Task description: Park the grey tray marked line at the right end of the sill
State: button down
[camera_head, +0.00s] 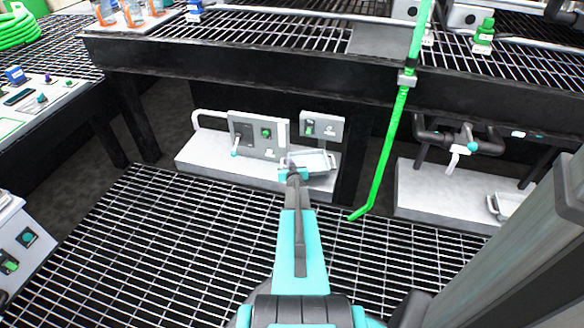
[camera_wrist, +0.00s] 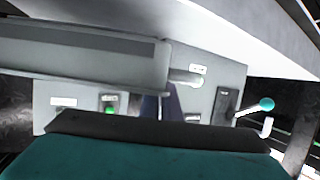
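A small grey tray (camera_head: 318,161) is at the right part of the pale sill (camera_head: 205,158) under the bench in the head view. Any marking on it is too small to read. My gripper (camera_head: 287,163) is at the tray's left end, very close to it or touching it. Its fingertips are too small and partly hidden, so whether they are open or shut on the tray does not show. In the wrist view a large grey body (camera_wrist: 90,68), which looks like the tray, fills the upper left, close to the camera. Whether the tray rests on the sill is unclear.
Grey control boxes (camera_head: 258,134) with a teal-knobbed lever stand behind on the sill. A dark post is just right of the sill. A green pole (camera_head: 385,150) hangs farther right. Another pale tray (camera_head: 511,204) sits on the right ledge (camera_head: 440,193). The bench overhangs above.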

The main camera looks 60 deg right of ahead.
jog(key=shift+d, duration=0.5)
jog(key=shift+a+f+b, duration=0.15)
jog(key=shift+f+b, duration=1)
jog(key=shift+f, duration=0.55)
jog(key=shift+f, duration=0.1)
jog(key=c, duration=2)
grip_release()
jog(key=shift+a, duration=0.1)
jog(key=shift+s+a+r, duration=0.3)
jog(key=shift+s, duration=0.05)
jog(key=p+v, duration=0.3)
jog(key=v, duration=0.8)
